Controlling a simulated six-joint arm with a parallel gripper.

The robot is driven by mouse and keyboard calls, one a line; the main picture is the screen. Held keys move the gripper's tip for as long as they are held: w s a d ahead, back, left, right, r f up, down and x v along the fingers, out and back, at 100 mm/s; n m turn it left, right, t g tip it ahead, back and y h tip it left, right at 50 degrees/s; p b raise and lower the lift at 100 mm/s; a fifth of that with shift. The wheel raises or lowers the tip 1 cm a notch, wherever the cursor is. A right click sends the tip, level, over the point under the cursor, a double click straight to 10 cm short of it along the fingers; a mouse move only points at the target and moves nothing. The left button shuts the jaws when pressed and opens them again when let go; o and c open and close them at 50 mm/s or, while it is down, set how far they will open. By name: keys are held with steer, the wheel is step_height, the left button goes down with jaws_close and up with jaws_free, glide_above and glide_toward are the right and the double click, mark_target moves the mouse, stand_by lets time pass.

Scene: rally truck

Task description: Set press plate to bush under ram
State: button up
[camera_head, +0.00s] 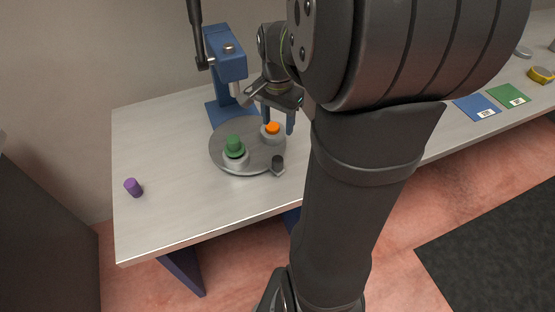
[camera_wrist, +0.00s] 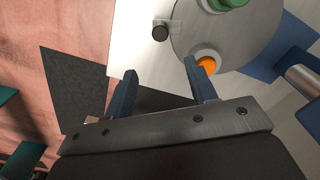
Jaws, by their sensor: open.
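The round grey press plate (camera_head: 217,150) lies on the bench at the foot of the blue press (camera_head: 226,70). It bears a green bush (camera_head: 234,143) and an orange bush (camera_head: 272,128), each in a pale ring seat. A dark knob (camera_head: 278,163) sticks out at the plate's front right rim; it also shows in the wrist view (camera_wrist: 160,32). The press's silver ram (camera_head: 235,91) hangs behind the plate; neither bush appears directly beneath it. My gripper (camera_head: 279,124) is open and empty, above the plate's right side near the orange bush. In the wrist view the orange bush (camera_wrist: 207,65) is beside the right finger.
A purple cylinder (camera_head: 133,187) stands alone on the left of the bench. A blue mat (camera_head: 477,106) and a green mat (camera_head: 509,96) lie far right, near a yellow round item (camera_head: 541,75). My arm hides the middle of the bench.

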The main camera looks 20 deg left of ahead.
mark_target(277, 159)
step_height(277, 159, down, 16)
steer(key=shift+f, duration=0.1)
stand_by(0.4)
jaws_close()
